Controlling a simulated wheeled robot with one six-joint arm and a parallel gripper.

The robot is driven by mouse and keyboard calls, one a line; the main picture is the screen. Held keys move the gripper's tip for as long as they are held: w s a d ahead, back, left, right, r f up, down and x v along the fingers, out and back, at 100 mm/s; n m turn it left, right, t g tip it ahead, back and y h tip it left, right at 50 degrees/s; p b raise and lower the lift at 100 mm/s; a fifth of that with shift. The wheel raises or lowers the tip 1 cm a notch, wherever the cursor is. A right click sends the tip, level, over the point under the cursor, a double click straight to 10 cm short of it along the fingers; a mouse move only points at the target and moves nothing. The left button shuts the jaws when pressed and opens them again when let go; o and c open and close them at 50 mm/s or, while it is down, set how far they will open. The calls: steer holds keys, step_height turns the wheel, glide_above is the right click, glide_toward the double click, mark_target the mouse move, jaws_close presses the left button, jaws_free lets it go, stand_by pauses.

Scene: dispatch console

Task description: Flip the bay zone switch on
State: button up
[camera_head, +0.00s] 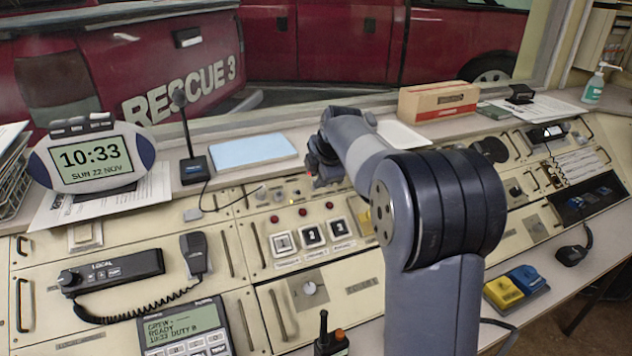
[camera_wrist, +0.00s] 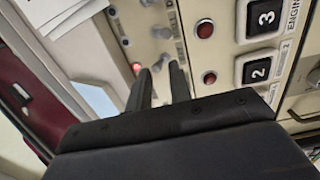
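A row of small metal toggle switches runs along the console's upper edge. In the wrist view one toggle (camera_wrist: 160,32) stands beyond my fingertips and another toggle (camera_wrist: 158,64) is at the gap between them. Their labels are not readable, so I cannot tell which is the bay zone switch. A red lamp (camera_wrist: 137,68) glows beside the left fingertip. My gripper (camera_wrist: 162,74) has its two dark fingers apart, with nothing clearly held; contact with the toggle cannot be told. In the head view my gripper (camera_head: 319,178) is over the toggle row, partly hidden by my arm.
Numbered engine buttons (camera_head: 312,235) with red lamps (camera_head: 302,211) sit below the row. A desk microphone (camera_head: 192,165) and blue pad (camera_head: 253,150) are left of my arm. A cardboard box (camera_head: 438,101) stands behind it. A handheld radio (camera_head: 330,340) stands near the front.

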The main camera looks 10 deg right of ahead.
steer(key=p+v, duration=0.1)
steer(key=v, duration=0.3)
steer(key=shift+s+r, duration=0.2)
steer(key=shift+r, duration=0.05)
steer(key=shift+f, duration=0.1)
